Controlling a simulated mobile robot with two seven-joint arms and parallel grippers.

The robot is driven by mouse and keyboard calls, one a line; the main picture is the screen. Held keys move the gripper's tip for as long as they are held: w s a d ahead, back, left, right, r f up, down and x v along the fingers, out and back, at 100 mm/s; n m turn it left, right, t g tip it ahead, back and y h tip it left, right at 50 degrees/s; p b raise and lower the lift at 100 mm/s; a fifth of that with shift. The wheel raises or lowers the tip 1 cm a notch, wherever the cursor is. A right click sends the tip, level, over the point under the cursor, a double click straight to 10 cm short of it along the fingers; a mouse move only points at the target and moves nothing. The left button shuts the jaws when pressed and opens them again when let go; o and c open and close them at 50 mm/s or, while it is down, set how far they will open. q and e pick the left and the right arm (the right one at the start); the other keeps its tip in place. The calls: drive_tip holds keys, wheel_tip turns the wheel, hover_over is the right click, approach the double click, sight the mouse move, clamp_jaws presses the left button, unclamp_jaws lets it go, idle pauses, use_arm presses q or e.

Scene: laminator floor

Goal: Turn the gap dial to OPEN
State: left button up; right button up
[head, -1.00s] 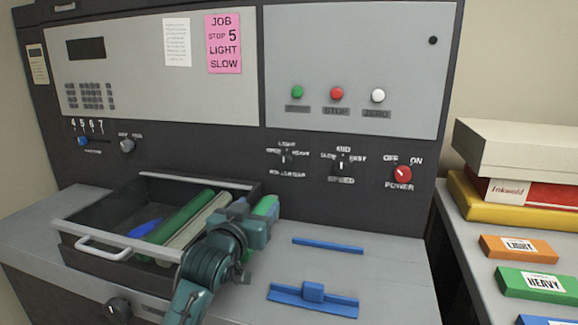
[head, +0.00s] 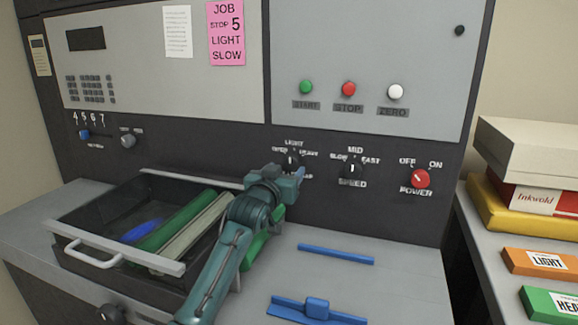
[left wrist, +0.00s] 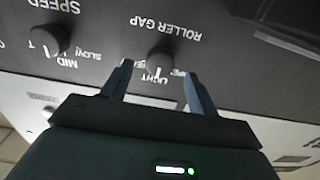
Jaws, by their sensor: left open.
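The gap dial (head: 291,161) is a dark round knob on the black panel, with OPEN to the left, LIGHT above and HEAVY to the right in the head view. In the upside-down left wrist view, the dial (left wrist: 160,53) stands under the words ROLLER GAP, and its white mark points to LIGHT. My left gripper (head: 298,174) is just in front of and below the dial. In the left wrist view its two fingers (left wrist: 158,70) are apart, with the dial between and beyond their tips. I cannot tell whether they touch it. My right gripper is out of view.
The speed dial (head: 352,168) and red power knob (head: 420,179) are to the right. An open drawer (head: 92,251) with green and pale rolls juts out below, beside my left arm. Blue bars (head: 336,254) lie on the grey counter. Boxes (head: 530,150) stand far right.

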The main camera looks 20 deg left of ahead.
sight(290, 165)
use_arm(q)
drive_tip(key=shift+w, duration=1.9)
drive_tip(key=shift+c, duration=0.6)
drive_tip(key=c, duration=0.9)
